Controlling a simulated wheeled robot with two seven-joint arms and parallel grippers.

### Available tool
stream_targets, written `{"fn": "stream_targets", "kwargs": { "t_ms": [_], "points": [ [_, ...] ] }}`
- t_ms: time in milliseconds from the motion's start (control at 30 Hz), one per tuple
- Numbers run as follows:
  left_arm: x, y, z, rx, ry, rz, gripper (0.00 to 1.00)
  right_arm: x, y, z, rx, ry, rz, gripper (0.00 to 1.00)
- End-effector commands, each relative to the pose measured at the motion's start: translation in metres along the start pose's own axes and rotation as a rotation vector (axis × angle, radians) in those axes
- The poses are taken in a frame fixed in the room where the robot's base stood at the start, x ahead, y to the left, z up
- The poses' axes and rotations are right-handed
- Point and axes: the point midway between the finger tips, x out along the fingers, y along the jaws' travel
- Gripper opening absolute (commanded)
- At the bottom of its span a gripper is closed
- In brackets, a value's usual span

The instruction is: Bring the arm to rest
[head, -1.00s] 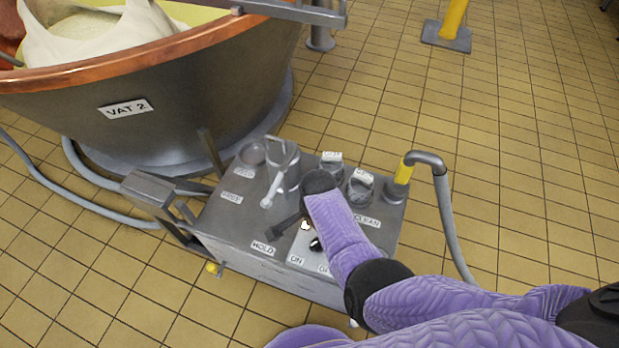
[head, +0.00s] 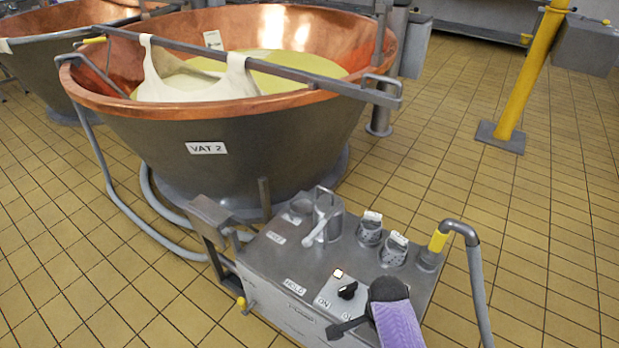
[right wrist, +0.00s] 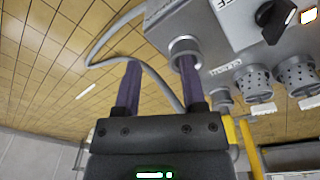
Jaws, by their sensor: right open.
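My right gripper (right wrist: 159,63) shows in the right wrist view with two purple fingers apart and nothing between them. It is beside the grey control box (right wrist: 215,35); the right finger overlaps a round collar on the box, and I cannot tell if they touch. In the head view my right arm (head: 398,325), purple with a dark rounded end, lies over the front right of the control box (head: 345,275). The fingers are not clear there. A black rotary switch (head: 348,291) by the ON label and a small lit lamp (head: 338,273) show. My left gripper is out of view.
Vat 2 (head: 270,150), copper-rimmed with a white cloth (head: 195,85) hung from a bar, stands behind the box. A hose (head: 478,285) rises at the box's right side. A yellow post (head: 525,75) stands back right. Tiled floor is clear at right.

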Motion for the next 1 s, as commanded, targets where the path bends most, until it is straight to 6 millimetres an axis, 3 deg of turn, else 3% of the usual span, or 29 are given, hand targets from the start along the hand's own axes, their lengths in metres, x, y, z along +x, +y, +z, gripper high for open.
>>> {"fn": "stream_targets", "kwargs": {
  "t_ms": [267,467,567,767,900,1000],
  "points": [
    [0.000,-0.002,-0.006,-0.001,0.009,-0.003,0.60,0.004,0.040,-0.087,0.061,0.149,0.070,0.53],
    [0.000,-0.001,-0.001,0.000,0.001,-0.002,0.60,-0.010,0.088,-0.178,0.127,0.310,0.145,0.53],
    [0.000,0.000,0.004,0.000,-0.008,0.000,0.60,-0.027,0.120,-0.232,0.168,0.410,0.192,0.53],
    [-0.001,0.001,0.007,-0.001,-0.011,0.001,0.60,-0.090,0.194,-0.337,0.258,0.632,0.296,0.53],
    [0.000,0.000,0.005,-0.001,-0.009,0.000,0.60,-0.002,0.245,-0.295,-0.323,0.529,0.400,0.53],
    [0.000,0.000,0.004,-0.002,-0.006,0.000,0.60,0.045,0.294,-0.257,-0.716,0.429,0.438,0.53]
  ]
}}
